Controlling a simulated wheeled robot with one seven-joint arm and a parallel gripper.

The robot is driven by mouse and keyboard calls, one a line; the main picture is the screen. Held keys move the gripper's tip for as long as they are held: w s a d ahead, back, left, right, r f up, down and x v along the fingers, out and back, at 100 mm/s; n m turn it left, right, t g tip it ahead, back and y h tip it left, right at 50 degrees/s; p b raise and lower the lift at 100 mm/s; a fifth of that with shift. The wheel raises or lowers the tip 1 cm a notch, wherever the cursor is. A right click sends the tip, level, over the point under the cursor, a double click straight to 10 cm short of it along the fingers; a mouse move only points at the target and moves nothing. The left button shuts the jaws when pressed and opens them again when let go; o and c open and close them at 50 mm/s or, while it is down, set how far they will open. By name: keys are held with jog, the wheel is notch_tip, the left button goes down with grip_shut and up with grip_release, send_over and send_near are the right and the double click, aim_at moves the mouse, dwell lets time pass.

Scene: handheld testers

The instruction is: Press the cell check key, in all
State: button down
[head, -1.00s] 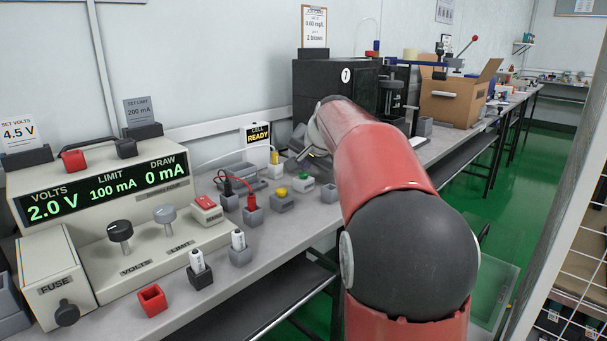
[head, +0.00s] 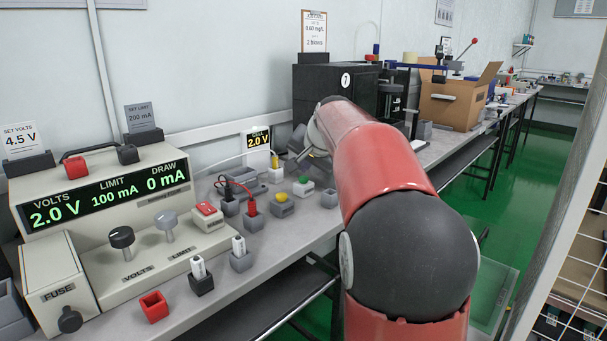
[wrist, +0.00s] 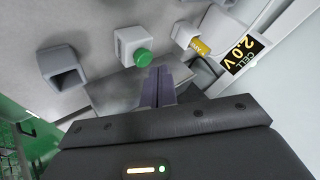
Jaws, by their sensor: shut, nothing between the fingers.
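My gripper (wrist: 160,84) is shut and empty. In the wrist view its fingertips are just beside a round green key (wrist: 143,57) on a white block; whether they touch it is unclear. The green key also shows in the head view (head: 303,180), with my arm reaching in behind it. The cell display (head: 258,140) reads "CELL 2.0 V"; it also shows in the wrist view (wrist: 238,57). A yellow cell (wrist: 201,46) stands in a white holder (wrist: 184,33) between key and display. I cannot read a label on the green key. The fingers are not clear in the head view.
A yellow key (head: 281,197) on a grey block, a red plug post (head: 251,209) and an empty grey socket (head: 329,195) stand nearby. The power supply (head: 100,190) at left reads 2.0 V, 100 mA, 0 mA. A black box (head: 335,90) stands behind.

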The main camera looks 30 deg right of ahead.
aim_at(305, 182)
jog(key=shift+r, duration=0.1)
notch_tip(305, 182, up, 5)
jog(key=p, duration=0.4)
jog(key=shift+r, duration=0.1)
dwell(0.9)
